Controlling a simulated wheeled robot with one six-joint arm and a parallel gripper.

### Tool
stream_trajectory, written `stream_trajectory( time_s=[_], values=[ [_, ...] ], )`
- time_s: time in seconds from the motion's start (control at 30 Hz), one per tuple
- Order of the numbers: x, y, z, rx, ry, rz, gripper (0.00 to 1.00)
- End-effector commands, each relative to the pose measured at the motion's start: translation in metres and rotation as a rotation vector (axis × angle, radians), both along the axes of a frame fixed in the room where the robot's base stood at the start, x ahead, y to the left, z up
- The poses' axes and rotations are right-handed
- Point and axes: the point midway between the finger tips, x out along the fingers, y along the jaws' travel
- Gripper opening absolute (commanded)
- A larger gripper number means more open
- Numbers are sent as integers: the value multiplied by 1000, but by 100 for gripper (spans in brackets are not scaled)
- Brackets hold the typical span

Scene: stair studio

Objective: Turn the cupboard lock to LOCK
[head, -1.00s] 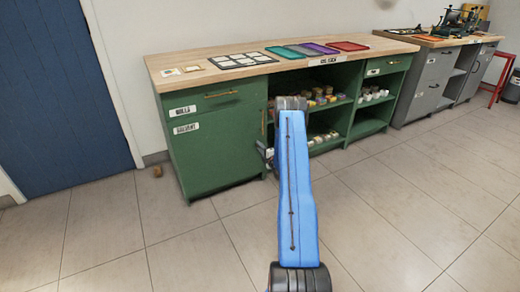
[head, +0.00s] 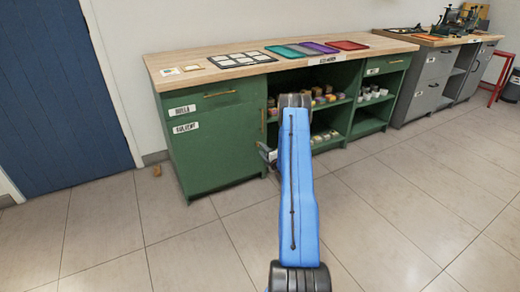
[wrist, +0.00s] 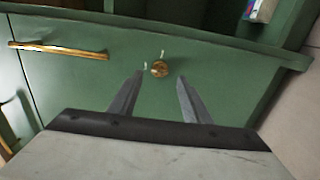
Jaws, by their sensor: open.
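The cupboard lock is a small round brass knob (wrist: 160,68) on a green door (wrist: 225,75) in the wrist view. Two short pale marks sit beside it on the door, too small to read. My gripper (wrist: 159,77) is open, its two grey fingers pointing at the door on either side of the knob in the picture. I cannot tell whether they touch it. In the head view the green cupboard (head: 215,150) stands under the bench top; my arm hides most of the gripper, and I cannot make out the knob.
A brass bar handle (wrist: 58,50) lies left of the knob in the wrist view. Open shelves with several jars (head: 325,137) are right of the door in the head view. Trays (head: 348,45) lie on the bench top. The tiled floor (head: 110,225) in front is mostly clear.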

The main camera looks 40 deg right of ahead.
Motion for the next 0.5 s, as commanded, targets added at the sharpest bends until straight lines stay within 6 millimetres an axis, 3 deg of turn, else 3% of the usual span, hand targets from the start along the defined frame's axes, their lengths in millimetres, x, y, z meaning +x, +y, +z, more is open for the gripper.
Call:
stream_trajectory(
  time_s=[0.5],
  values=[
    [-100, 24, 0, 1, 1, -2, 44]
  ],
)
